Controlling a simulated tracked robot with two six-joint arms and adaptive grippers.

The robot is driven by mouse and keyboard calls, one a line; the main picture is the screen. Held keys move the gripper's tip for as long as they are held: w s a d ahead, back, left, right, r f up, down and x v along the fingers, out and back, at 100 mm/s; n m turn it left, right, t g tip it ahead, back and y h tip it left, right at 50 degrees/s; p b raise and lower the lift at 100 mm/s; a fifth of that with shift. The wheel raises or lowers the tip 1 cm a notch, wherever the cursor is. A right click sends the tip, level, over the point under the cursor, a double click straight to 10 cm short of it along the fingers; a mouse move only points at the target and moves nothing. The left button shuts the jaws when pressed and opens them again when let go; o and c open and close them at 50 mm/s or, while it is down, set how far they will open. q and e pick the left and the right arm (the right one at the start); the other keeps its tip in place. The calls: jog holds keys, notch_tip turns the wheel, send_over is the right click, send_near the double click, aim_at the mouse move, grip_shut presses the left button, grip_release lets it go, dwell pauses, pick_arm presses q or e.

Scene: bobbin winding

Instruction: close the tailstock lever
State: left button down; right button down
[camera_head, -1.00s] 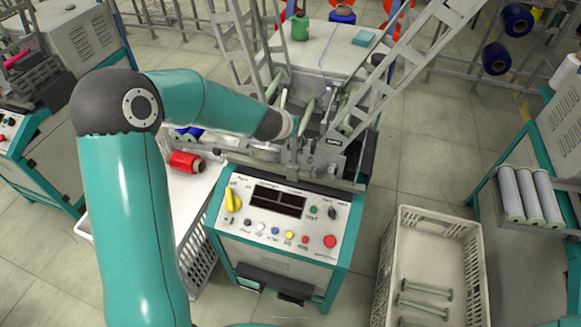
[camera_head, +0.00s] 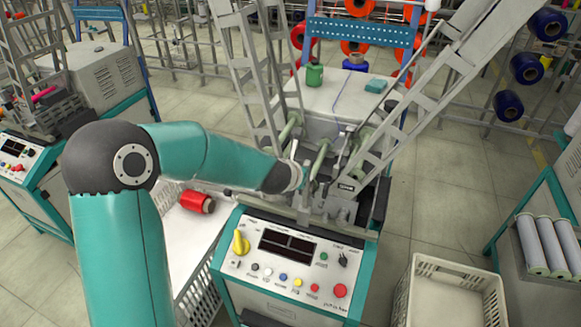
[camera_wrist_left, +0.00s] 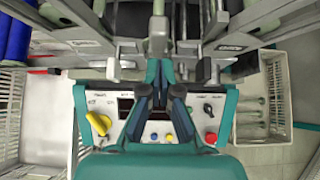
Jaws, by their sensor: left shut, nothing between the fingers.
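The winding machine (camera_head: 290,258) stands in the middle of the head view, with its winding head behind the control panel. A grey upright bar (camera_head: 304,204), which may be the tailstock lever, rises behind the panel. It also seems to show in the wrist view (camera_wrist_left: 158,32). Pale green rod-like parts (camera_head: 320,158) stand beside it. My left gripper (camera_wrist_left: 160,68) is shut and empty, its dark fingertips close in front of the bar; contact cannot be told. In the head view its fingers are largely hidden among the machine parts. My right gripper is not in view.
Slanted grey lattice frames (camera_head: 440,75) rise on both sides of the winding head. A cream crate (camera_head: 455,270) stands right of the machine. A white table with a red spool (camera_head: 197,202) is at the left. The panel has a yellow knob (camera_head: 240,243) and several buttons.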

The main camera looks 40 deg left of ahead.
pick_arm(q)
jog(key=s+r+p, duration=0.3)
jog(key=r+p, duration=0.3)
jog(key=r, duration=0.3)
jog(key=shift+s+d+r, duration=0.2)
jog(key=shift+d+r, duration=0.1)
jog(key=shift+d, duration=0.15)
jog(key=s+d+f+m+g+h, duration=0.1)
jog(key=s+d+f+m+g, duration=0.15)
jog(key=f, duration=0.65)
jog(key=s+d+f+m+g+h, duration=0.1)
jog(key=s+d+f+m, duration=0.3)
jog(key=f, duration=0.4)
jog(key=s+d+f+m+g+h, duration=0.1)
jog(key=s+d+f+m+g, duration=0.2)
jog(key=f, duration=0.6)
jog(key=s+d+f+m+h, duration=0.1)
jog(key=s+d+m, duration=0.3)
jog(key=m, duration=0.5)
jog(key=s+d+f+m+g+h, duration=0.1)
jog(key=s+d+f+m, duration=0.3)
jog(key=m, duration=0.5)
jog(key=s+d+f+m+g+h, duration=0.1)
jog(key=s+d+f+m, duration=0.1)
jog(key=s+d+m, duration=0.2)
jog(key=s+m, duration=0.3)
jog(key=m, duration=0.2)
jog(key=shift+f+h, duration=0.15)
jog(key=shift+h, duration=0.15)
